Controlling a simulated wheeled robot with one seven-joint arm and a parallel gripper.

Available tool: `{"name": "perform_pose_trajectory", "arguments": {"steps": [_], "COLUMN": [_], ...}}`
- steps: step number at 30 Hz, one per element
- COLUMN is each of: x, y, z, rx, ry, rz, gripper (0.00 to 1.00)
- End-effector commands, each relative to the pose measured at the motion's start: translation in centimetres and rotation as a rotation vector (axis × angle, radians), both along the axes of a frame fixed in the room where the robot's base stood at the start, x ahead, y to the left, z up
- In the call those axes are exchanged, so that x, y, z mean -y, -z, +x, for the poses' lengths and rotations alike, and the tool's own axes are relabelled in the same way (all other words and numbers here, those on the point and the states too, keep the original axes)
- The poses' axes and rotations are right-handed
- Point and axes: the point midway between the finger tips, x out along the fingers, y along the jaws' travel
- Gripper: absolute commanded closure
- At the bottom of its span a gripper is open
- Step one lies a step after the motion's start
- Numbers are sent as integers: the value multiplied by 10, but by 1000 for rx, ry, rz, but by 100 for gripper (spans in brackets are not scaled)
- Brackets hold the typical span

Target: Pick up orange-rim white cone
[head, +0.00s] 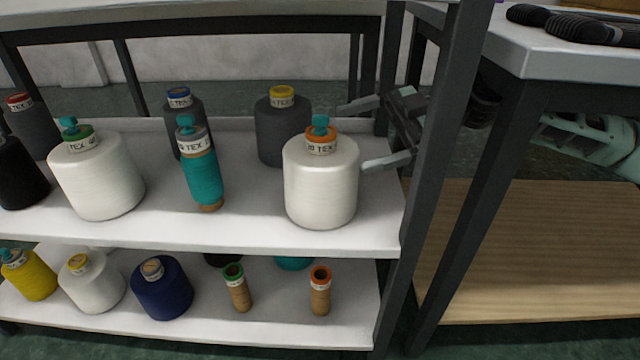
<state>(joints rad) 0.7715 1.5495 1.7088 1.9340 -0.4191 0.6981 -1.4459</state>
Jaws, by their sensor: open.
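The orange-rim white cone (320,187) stands upright at the right end of the middle shelf (258,230), near its front edge. It has an orange rim with a label and a teal cap on top. My gripper (352,137) is open, just right of and partly behind the cone, reaching in past the shelf's right post. One finger lies behind the cone's upper right side and the other points left at its right side. I cannot tell whether a finger touches it.
A dark grey yellow-rim cone (281,130) stands behind. A teal cone (204,180) and a green-rim white cone (97,178) stand to the left. A dark post (432,140) rises between shelf and gripper's arm. The lower shelf holds several cones and tubes.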

Motion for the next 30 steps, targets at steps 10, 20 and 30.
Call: {"name": "perform_pose_trajectory", "arguments": {"steps": [10,20,30], "x": [-34,-51,-51], "y": [21,18,18], "z": [-8,-11,-11], "rx": [2,2,2], "ry": [-2,4,3], "rz": [-1,1,0], "gripper": [0,0,70]}}
